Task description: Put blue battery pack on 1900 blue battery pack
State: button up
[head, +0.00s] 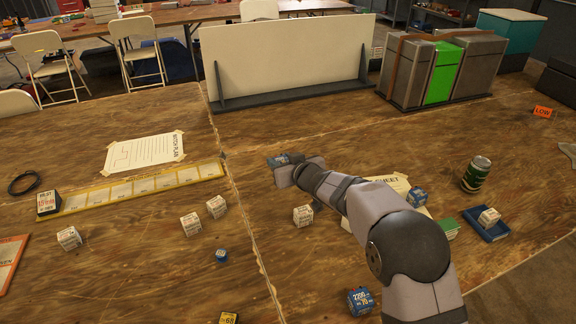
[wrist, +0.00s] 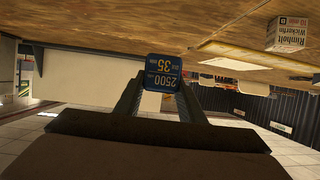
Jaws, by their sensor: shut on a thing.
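My gripper (head: 283,165) is shut on a blue battery pack (head: 276,161) near the middle of the table. In the wrist view the held blue pack (wrist: 165,72) shows an upside-down label that reads 2500 and 35, between both fingers. Other blue packs stand apart: one (head: 417,198) right of my arm by a paper sheet, one (head: 360,301) at the front with a label like 2200, and a small one (head: 221,255) front left. I cannot read 1900 on any pack.
Several white packs (head: 191,224) stand around the table. A blue tray (head: 478,229) holds a white pack. A yellow strip (head: 140,186) lies at left. A white panel (head: 285,55) stands behind. The wood ahead of my gripper is clear.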

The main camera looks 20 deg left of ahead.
jog(key=shift+r, duration=0.1)
jog(key=w+d+r+m+t+h+p, duration=0.1)
jog(key=w+d+r+m+h, duration=0.1)
jog(key=w+d, duration=0.6)
jog(key=w+d+r+m+t+h+p, duration=0.15)
jog(key=w+d, duration=0.25)
jog(key=d, duration=0.7)
jog(key=r+m+t+h+p, duration=0.1)
jog(key=r+m+p, duration=0.1)
send_over(419, 192)
jog(key=shift+h, duration=0.35)
jog(key=shift+f+b, duration=1.5)
jog(key=shift+f, duration=3.75)
jog(key=shift+f, duration=0.2)
jog(key=o, duration=1.2)
